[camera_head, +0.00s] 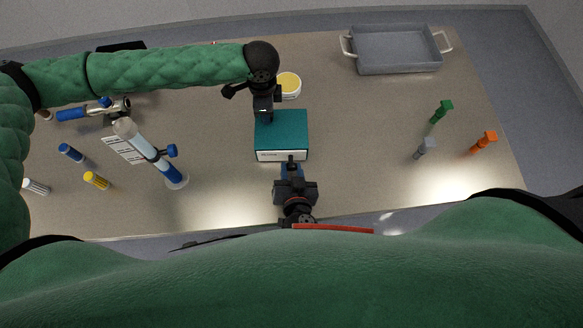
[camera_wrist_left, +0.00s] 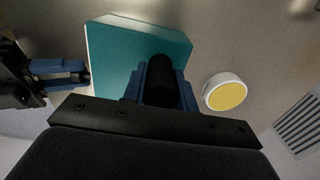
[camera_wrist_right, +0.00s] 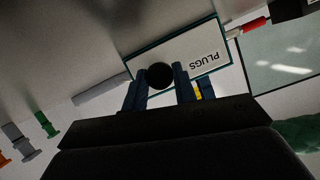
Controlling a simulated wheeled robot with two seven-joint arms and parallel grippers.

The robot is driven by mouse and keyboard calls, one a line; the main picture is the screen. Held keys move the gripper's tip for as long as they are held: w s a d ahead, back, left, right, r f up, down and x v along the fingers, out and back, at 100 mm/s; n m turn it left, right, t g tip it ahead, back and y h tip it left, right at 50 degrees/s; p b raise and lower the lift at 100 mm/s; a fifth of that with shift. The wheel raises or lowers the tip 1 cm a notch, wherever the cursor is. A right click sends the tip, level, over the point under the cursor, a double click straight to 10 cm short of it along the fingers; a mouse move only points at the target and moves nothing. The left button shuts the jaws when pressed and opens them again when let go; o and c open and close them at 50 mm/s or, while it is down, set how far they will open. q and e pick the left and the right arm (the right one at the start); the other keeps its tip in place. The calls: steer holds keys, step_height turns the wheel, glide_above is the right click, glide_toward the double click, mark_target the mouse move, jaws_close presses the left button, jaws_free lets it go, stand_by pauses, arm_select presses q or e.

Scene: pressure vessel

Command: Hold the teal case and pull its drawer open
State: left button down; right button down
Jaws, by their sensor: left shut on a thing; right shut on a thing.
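The teal case (camera_head: 283,128) sits on the table's middle, its white drawer front (camera_head: 268,156) facing me. My left gripper (camera_head: 264,116) is at the case's far left edge, shut on the case. The left wrist view shows its blue fingers against the teal top (camera_wrist_left: 115,55), with a dark cylinder hiding the contact. My right gripper (camera_head: 291,168) is at the drawer front from the near side. Its fingers (camera_wrist_right: 160,88) are shut about the dark round knob (camera_wrist_right: 159,75).
A white tub with a yellow top (camera_head: 289,84) stands close behind the case. A grey tray (camera_head: 397,50) is at the back right. Green (camera_head: 441,111), grey (camera_head: 425,148) and orange (camera_head: 484,142) plugs stand right. A clear tube with a blue base (camera_head: 165,167) stands left.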

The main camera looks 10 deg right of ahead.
steer(key=s, duration=0.8)
steer(key=shift+a, duration=0.35)
steer(key=c, duration=1.1)
jaws_free()
steer(key=shift+s, duration=0.1)
steer(key=v, duration=0.7)
steer(key=shift+s, duration=0.15)
steer(key=shift+r, duration=0.1)
arm_select(q)
steer(key=c, duration=1)
jaws_free()
